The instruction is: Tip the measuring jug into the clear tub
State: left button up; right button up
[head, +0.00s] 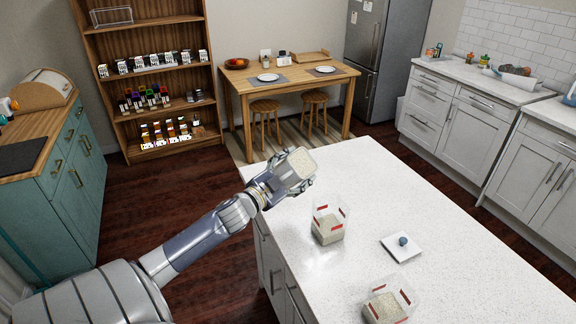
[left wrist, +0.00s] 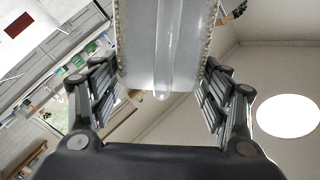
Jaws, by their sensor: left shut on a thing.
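My left gripper (head: 290,176) is shut on the measuring jug (head: 302,160) and holds it above the left edge of the white island. The jug's opening shows pale grain inside. In the left wrist view the jug (left wrist: 163,45) is a translucent body between both fingers. A clear tub (head: 329,222) with red marks stands on the island, below and right of the jug, apart from it, with pale grain in it. A second clear container with red marks (head: 388,301) stands nearer, also holding grain. I cannot tell which one the task means. My right gripper is not in view.
The rest of the island top is clear. A wooden dining table (head: 300,87) and shelves (head: 150,70) stand beyond, across the floor.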

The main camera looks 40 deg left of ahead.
pick_arm(q)
jog(key=shift+d, duration=0.5)
jog(key=shift+d+m, duration=0.3)
jog(key=shift+d, duration=0.05)
jog(key=shift+d+f+b, duration=0.1)
jog(key=shift+d+b, duration=0.25)
jog(key=shift+d, duration=0.1)
jog(key=shift+w+d+f+m+b, duration=0.1)
jog(key=shift+d+f+m+b, duration=0.3)
jog(key=shift+d, duration=0.45)
jog(key=shift+w+d+f+m+b, duration=0.1)
jog(key=shift+d+f+m+b, duration=0.1)
jog(key=shift+d+m+b, duration=0.5)
jog(key=shift+d+f+m+b, duration=0.1)
jog(key=shift+d+f+m, duration=0.2)
jog(key=shift+d, duration=0.75)
jog(key=shift+d+r+m, duration=0.1)
jog(key=shift+r+m, duration=0.1)
jog(key=shift+m, duration=0.1)
jog(key=shift+d+m, duration=0.1)
jog(key=shift+m, duration=0.2)
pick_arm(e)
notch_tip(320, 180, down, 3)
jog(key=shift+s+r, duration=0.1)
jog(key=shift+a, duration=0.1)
